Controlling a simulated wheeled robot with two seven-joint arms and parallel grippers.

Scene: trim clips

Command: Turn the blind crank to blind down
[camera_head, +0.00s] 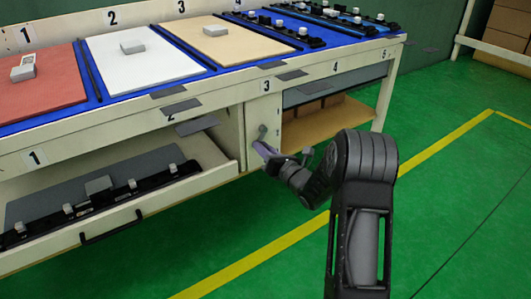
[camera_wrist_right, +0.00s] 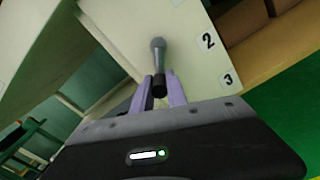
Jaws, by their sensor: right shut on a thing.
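The blind crank (camera_head: 263,131) is a small grey lever on the cream post below the label 3 of the workbench. In the right wrist view the crank arm (camera_wrist_right: 158,55) runs down from its pivot to a black knob. My right gripper (camera_head: 266,149) reaches the crank from the lower right. Its two purple fingers (camera_wrist_right: 161,92) are shut on the black knob. A grey blind (camera_head: 335,83) hangs across the upper part of the opening right of the post, and the shelf below is uncovered. My left gripper is not in view.
An open drawer (camera_head: 128,220) with black clip strips juts out at the lower left. Brown boxes (camera_head: 308,109) stand on the shelf behind the blind. The bench top holds coloured panels and clips. Green floor (camera_head: 440,190) is clear at the right.

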